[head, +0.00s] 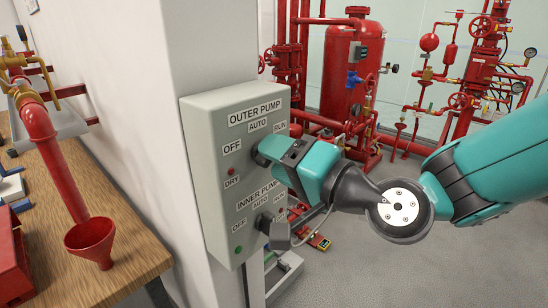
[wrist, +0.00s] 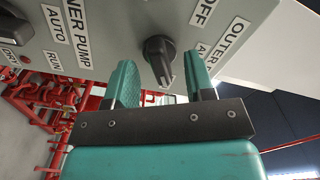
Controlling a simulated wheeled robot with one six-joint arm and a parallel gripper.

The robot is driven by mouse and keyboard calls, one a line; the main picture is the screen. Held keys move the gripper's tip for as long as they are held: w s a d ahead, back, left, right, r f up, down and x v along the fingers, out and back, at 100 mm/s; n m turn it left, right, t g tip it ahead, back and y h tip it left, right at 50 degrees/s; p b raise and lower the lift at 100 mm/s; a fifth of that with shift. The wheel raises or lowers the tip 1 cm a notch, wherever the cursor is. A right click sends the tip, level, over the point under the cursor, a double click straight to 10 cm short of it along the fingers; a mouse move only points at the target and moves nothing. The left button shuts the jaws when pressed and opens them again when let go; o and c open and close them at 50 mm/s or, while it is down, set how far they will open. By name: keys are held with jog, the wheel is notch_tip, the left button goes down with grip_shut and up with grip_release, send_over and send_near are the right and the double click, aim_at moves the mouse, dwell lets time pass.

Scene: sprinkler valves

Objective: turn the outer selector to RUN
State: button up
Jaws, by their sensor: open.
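The grey control panel (head: 215,190) is on the white pillar. Its upper part reads OUTER PUMP, with OFF at left, AUTO at top and RUN at right. My gripper (head: 266,152) is at the outer selector, which it mostly hides in the head view. In the wrist view the black outer selector (wrist: 158,52) lies between the two open teal fingers of my gripper (wrist: 160,82), with gaps on both sides. Its bar runs roughly down the picture; I cannot tell surely which label it points to.
The inner pump selector (head: 265,222) sits lower on the panel and shows at the left in the wrist view (wrist: 14,28). A wooden bench (head: 120,225) with a red funnel (head: 91,240) is at left. Red pipes and a red tank (head: 350,65) stand behind.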

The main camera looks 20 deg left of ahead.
jog(key=shift+b+v, duration=1.45)
jog(key=shift+v, duration=1)
jog(key=s+d+f+n+g+h+p, duration=0.1)
jog(key=s+d+h, duration=0.3)
jog(key=d, duration=0.4)
jog(key=s+d+f+n+g+h, duration=0.2)
jog(key=s+d+n+g+h, duration=0.1)
jog(key=d, duration=0.4)
jog(key=s+d+f+n+g+h+p, duration=0.1)
jog(key=s+d+f+n+g+h, duration=0.1)
jog(key=s+d+h, duration=0.3)
jog(key=d, duration=0.3)
jog(key=shift+s+d+f+g+p, duration=0.15)
jog(key=shift+s+d+g+p, duration=0.15)
jog(key=shift+s+g+p, duration=0.1)
